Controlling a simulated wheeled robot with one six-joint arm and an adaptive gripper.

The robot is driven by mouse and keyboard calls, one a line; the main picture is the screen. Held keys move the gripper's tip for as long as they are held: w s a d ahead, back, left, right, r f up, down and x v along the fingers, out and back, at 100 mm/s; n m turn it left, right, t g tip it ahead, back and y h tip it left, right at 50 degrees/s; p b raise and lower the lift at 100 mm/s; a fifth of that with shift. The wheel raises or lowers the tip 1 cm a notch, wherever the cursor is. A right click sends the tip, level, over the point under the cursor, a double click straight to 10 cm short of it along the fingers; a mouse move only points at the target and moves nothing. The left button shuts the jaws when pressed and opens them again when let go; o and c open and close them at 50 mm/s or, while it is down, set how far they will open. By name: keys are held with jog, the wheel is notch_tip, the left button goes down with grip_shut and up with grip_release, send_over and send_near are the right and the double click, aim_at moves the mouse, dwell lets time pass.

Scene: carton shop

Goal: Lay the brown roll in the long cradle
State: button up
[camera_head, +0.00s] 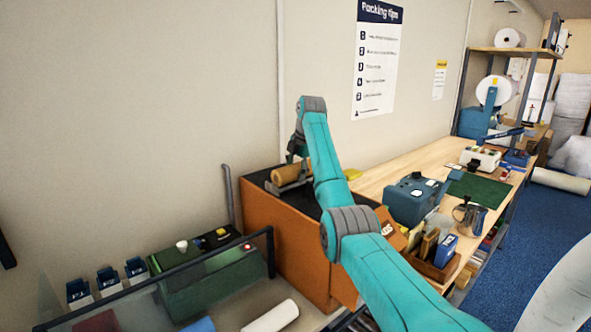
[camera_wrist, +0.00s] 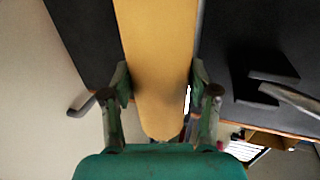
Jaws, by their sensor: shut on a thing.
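The brown roll (camera_wrist: 155,45) runs lengthwise between the two fingers of my gripper (camera_wrist: 158,92) in the wrist view. The fingers are shut on its sides. In the head view the roll (camera_head: 287,174) is at the dark top of an orange cabinet, under my gripper (camera_head: 297,157). A grey piece (camera_head: 278,189), which looks like the long cradle, shows just below and beside the roll. My arm hides part of that area. I cannot tell whether the roll touches the cradle. Grey and black parts (camera_wrist: 290,98) show to the right of the roll in the wrist view.
The orange cabinet (camera_head: 302,238) stands against the wall. The wooden bench (camera_head: 395,172) to its right holds a blue box (camera_head: 415,198), a green mat (camera_head: 480,190) and a box of small cartons (camera_head: 432,262). A green machine (camera_head: 208,275) stands at left, behind a dark rail.

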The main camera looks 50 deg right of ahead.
jog(key=shift+f, duration=0.2)
jog(key=o, duration=1.3)
jog(key=shift+o, duration=0.2)
